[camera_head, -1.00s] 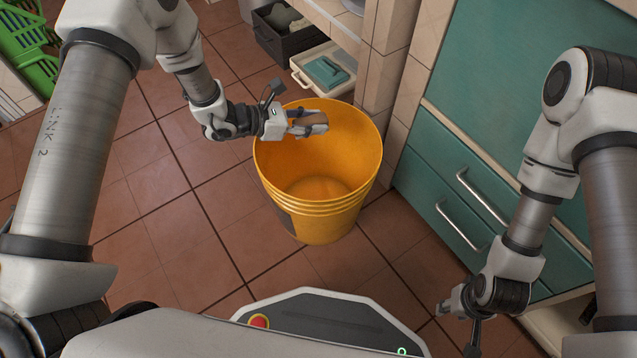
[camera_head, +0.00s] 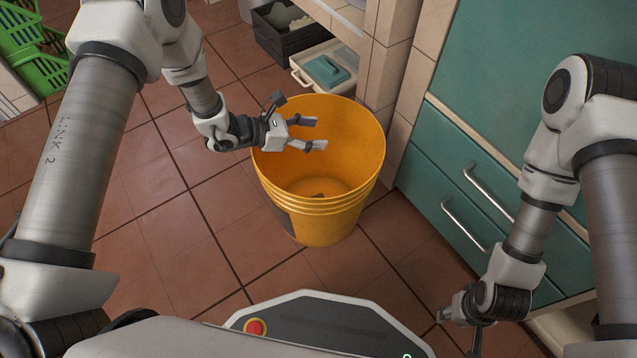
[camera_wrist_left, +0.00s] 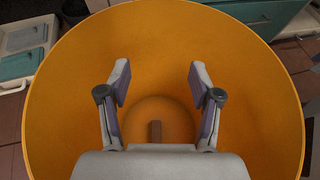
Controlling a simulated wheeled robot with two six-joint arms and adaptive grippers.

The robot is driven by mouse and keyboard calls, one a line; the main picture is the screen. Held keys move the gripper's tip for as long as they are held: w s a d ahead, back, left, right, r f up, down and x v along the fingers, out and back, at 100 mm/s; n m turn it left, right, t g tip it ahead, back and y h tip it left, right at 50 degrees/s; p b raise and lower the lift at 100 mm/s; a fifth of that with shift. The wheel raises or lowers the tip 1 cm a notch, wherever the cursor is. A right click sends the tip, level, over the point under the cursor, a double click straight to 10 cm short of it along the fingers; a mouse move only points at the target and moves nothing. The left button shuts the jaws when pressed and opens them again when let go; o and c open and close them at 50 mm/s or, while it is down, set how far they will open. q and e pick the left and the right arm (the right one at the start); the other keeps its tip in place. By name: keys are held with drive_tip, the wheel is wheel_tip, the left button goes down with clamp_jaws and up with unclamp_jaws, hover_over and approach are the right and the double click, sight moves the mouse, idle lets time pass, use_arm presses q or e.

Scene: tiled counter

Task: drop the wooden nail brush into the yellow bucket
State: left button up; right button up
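The yellow bucket (camera_head: 325,222) stands upright on the tiled floor, and its inside fills most of the left wrist view (camera_wrist_left: 240,60). My left gripper (camera_head: 314,133) is open and empty over the bucket's mouth, fingers spread in the left wrist view (camera_wrist_left: 158,88). My right gripper (camera_head: 442,313) is low at the right, too small to tell its opening.
A teal cabinet with drawers (camera_head: 440,165) stands right of the bucket. A white tray with a teal lid (camera_head: 322,68) and a dark crate (camera_head: 285,35) are behind it. A green crate (camera_head: 28,50) is at the far left. The floor left of the bucket is clear.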

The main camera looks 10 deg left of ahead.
use_arm(q)
drive_tip(key=v, duration=1.2)
